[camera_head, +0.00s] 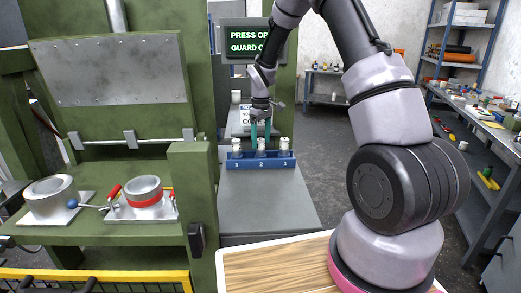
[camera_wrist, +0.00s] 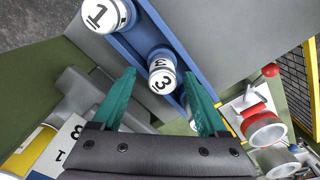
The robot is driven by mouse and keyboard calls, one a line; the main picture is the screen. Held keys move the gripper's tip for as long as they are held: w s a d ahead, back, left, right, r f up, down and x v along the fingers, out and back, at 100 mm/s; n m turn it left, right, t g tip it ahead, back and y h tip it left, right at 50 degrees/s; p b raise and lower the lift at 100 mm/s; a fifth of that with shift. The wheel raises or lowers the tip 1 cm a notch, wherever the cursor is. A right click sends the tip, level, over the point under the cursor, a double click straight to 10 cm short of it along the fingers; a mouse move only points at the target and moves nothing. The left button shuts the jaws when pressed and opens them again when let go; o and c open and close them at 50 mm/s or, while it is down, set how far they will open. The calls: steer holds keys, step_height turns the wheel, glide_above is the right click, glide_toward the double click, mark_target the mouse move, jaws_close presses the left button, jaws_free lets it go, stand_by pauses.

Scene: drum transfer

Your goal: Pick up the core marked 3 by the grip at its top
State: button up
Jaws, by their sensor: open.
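The core marked 3 (camera_wrist: 162,80) is a pale cylinder with its number on top, standing in the blue rack (camera_wrist: 140,45). In the wrist view it lies between the fingertips of my gripper (camera_wrist: 158,75), which is open with teal fingers. In the head view my gripper (camera_head: 264,128) hangs just above the rack's middle core (camera_head: 260,146), over the slot label 2. I see no contact. The core marked 1 (camera_wrist: 108,14) stands beside it. The core at the rack's left end (camera_head: 236,147) is mostly hidden behind a finger in the wrist view.
The rack (camera_head: 272,161) stands on a grey bench (camera_head: 265,205). A green press frame (camera_head: 195,200) rises left of it, with a red-banded drum (camera_head: 145,192) and a grey drum (camera_head: 52,195) on its table. A sign stands behind the rack. The bench's front is clear.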

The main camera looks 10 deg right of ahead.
mark_target(261, 147)
step_height(261, 147, down, 4)
steer(key=shift+s+r, duration=0.1)
steer(key=shift+r, duration=0.15)
jaws_close()
steer(key=shift+r, duration=0.1)
